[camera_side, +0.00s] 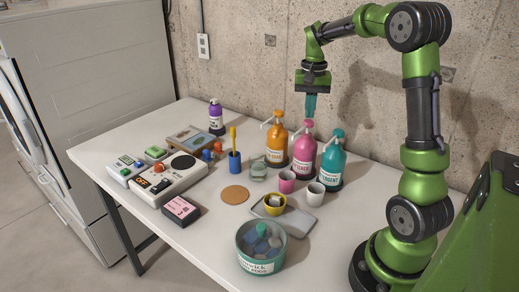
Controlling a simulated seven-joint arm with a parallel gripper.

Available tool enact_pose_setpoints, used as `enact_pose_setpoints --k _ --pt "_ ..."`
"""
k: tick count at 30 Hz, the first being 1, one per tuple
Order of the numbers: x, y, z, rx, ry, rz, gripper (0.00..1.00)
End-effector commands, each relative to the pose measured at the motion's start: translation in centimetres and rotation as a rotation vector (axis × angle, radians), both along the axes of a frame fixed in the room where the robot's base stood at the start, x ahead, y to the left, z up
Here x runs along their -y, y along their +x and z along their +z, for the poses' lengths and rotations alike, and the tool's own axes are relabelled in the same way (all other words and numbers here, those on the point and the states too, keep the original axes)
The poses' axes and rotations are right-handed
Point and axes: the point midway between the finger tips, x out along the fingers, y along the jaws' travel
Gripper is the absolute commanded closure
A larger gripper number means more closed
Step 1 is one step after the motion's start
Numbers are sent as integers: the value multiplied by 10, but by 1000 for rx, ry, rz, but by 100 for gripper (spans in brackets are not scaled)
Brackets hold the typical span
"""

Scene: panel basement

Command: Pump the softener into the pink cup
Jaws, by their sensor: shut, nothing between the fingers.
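The pink pump bottle (302,158) stands between an orange one and a teal one; its small label looks like softener. Its pump head (308,123) has a pale spout pointing to the left. The pink cup (287,182) stands upright in front of the pink bottle, a little to the left. Its inside is too small to make out. My gripper (310,113) points down, shut and empty, directly over the pink pump head. I cannot tell whether the fingertips touch it.
An orange bottle (277,144) and a teal bottle (333,162) flank the pink one closely. A white cup (315,195) stands beside the pink cup. A yellow cup (274,205), a grey tray (298,222) and a round tin (244,259) lie nearer. Devices crowd the left.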

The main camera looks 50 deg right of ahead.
Motion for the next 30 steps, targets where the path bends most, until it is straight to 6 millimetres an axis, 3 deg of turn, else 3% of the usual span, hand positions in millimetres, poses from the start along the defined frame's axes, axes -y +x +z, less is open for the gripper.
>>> enact_pose_setpoints --k 21,30 --pt "0 0 -26 -2 1 0 100" --pt "0 0 -25 -1 0 1 100"
